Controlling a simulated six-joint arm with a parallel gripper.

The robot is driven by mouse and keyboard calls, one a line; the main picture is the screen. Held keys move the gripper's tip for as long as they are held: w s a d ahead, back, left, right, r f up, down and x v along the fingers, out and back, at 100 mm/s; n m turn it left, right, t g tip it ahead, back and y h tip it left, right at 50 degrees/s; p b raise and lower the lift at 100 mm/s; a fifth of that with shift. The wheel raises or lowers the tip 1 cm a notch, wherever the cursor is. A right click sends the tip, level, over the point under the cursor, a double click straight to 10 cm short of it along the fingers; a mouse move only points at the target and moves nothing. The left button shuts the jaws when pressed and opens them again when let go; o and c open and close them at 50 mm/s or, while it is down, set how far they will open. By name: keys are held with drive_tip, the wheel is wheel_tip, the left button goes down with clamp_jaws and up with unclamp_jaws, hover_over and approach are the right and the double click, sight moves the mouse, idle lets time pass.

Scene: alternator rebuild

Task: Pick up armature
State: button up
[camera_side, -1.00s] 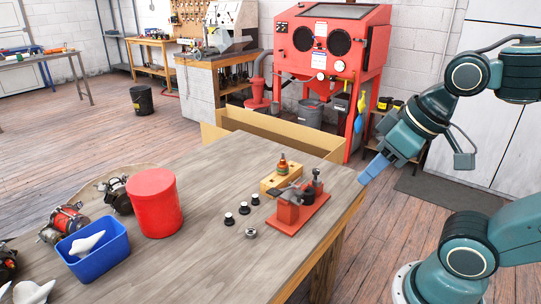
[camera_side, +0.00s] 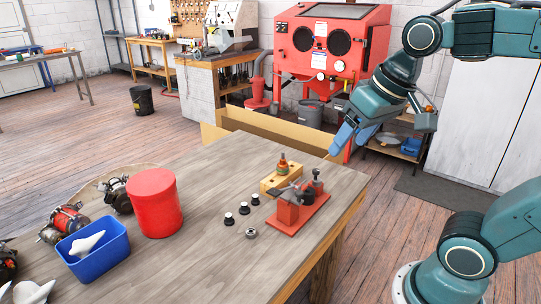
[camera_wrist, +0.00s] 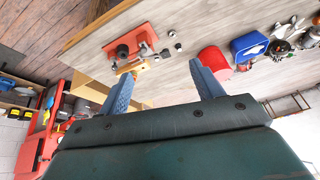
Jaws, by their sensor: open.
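A small copper-and-green part that looks like the armature (camera_side: 283,166) stands upright on a yellowish block (camera_side: 268,188) near the far right of the workbench. My gripper (camera_side: 335,151) is in the air to the right of the block, near the table's edge, pointing down and left. It is apart from the armature and empty. In the wrist view my gripper's blue fingers (camera_wrist: 161,70) are spread apart. The block (camera_wrist: 135,67) shows beside the left fingertip there. The armature is too small to make out clearly in that view.
A red fixture (camera_side: 299,214) with a dark lever stands just in front of the block. Several small black-and-white parts (camera_side: 244,208) and a metal nut (camera_side: 251,234) lie to its left. A red canister (camera_side: 155,205) and a blue bin (camera_side: 93,252) are further left.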

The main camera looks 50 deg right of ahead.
drive_tip(key=w+d+r+m+g, duration=0.1)
drive_tip(key=w+d+m, duration=0.15)
drive_tip(key=w, duration=0.35)
drive_tip(key=w+d+r+m, duration=0.2)
drive_tip(key=w+m, duration=0.1)
drive_tip(key=w, duration=0.3)
drive_tip(key=m+g, duration=0.4)
drive_tip(key=m, duration=0.9)
hover_over(283, 157)
wheel_tip(283, 157, down, 18)
drive_tip(key=f, duration=0.1)
drive_tip(key=shift+d+f, duration=0.15)
drive_tip(key=shift+f, duration=3.9)
drive_tip(key=shift+f, duration=0.1)
drive_tip(key=shift+w+f, duration=0.1)
drive_tip(key=shift+f, duration=2.4)
